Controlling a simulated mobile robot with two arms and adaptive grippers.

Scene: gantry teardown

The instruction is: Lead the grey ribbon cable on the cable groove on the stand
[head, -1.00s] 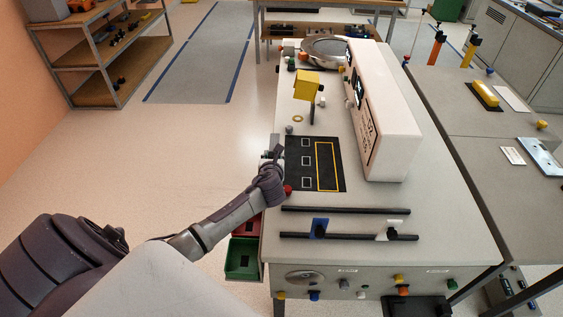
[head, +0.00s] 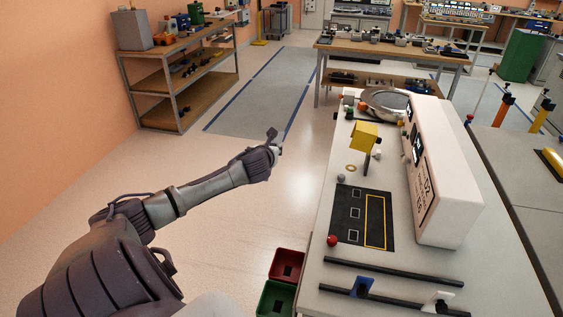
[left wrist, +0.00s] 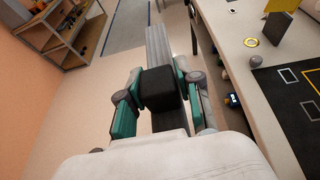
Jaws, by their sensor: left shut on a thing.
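My left gripper (head: 274,146) is held out over the floor, left of the white bench. In the left wrist view its green-sided fingers (left wrist: 158,88) are shut on a black block (left wrist: 160,86). A grey ribbed strip (left wrist: 157,48), which looks like the grey ribbon cable, runs out beyond the block and shows again below it. In the head view the cable is too small to make out. I cannot tell which part is the cable groove; two dark bars (head: 392,275) lie on the bench front. My right gripper is not in view.
The white bench (head: 306,287) carries a black mat (head: 346,238), a yellow block (head: 364,135) on a post and a tall white box (head: 447,190). Red (head: 287,264) and green (head: 275,298) bins hang at its left side. A shelf (head: 178,82) stands back left. Floor between is clear.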

